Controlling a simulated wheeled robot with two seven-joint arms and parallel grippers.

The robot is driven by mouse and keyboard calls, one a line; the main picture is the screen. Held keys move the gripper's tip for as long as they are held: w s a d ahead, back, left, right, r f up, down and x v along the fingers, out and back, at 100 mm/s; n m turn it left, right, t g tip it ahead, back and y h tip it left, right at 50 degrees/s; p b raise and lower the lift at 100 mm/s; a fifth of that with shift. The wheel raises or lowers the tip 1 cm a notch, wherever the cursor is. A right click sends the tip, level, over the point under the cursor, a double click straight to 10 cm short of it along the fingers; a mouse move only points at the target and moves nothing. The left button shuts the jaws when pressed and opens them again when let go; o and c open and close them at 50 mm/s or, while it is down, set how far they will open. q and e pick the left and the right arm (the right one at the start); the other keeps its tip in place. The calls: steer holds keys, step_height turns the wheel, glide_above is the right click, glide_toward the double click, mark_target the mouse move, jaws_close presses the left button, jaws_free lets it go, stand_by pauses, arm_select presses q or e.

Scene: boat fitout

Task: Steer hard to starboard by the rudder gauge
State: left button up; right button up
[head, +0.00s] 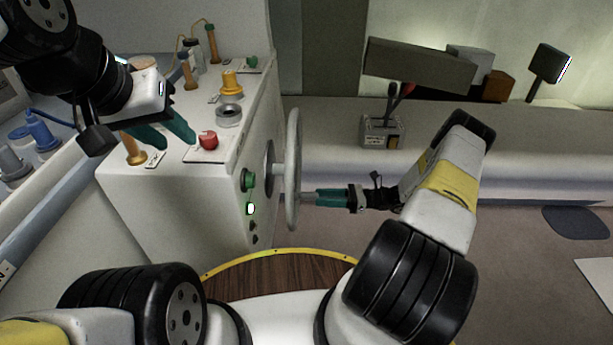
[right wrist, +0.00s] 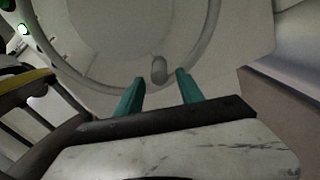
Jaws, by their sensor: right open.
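The grey steering wheel (head: 292,165) stands upright on the side of the white console (head: 195,195), seen nearly edge-on in the head view. Its rim (right wrist: 88,82) curves across the right wrist view, with a short grey knob (right wrist: 158,70) at the lower rim. My right gripper (head: 318,197) is open, with its teal fingers pointing at the wheel. In the right wrist view its fingertips (right wrist: 160,78) lie to either side of the knob; I cannot tell whether they touch it. My left gripper (head: 178,143) is open and empty above the console top. No rudder gauge face is readable.
A red mushroom button (head: 208,140), a yellow-topped fitting (head: 231,85) and several wooden-handled items are on the console top. A green button (head: 248,180) is on its side. A lever box (head: 382,132) and a dark slanted panel (head: 420,64) stand beyond the wheel.

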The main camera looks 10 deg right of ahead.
steer(key=shift+s+d, duration=0.2)
steer(key=shift+d, duration=0.65)
steer(key=shift+s+d, duration=0.15)
steer(key=shift+d, duration=0.65)
steer(key=shift+r, duration=0.1)
steer(key=s+a+r+n+g+h, duration=0.25)
steer(key=r+n+h, duration=0.3)
steer(key=r, duration=0.65)
steer(key=s+a+r+n+g+h, duration=0.3)
steer(key=r+n, duration=0.4)
steer(key=r, duration=0.6)
steer(key=s+r+n+t+h, duration=0.7)
steer(key=s+r+n, duration=0.4)
steer(key=s+r, duration=0.5)
steer(key=shift+s+a+r+t, duration=0.15)
steer(key=shift+r+t, duration=0.25)
steer(key=shift+t, duration=0.25)
steer(key=shift+n, duration=0.25)
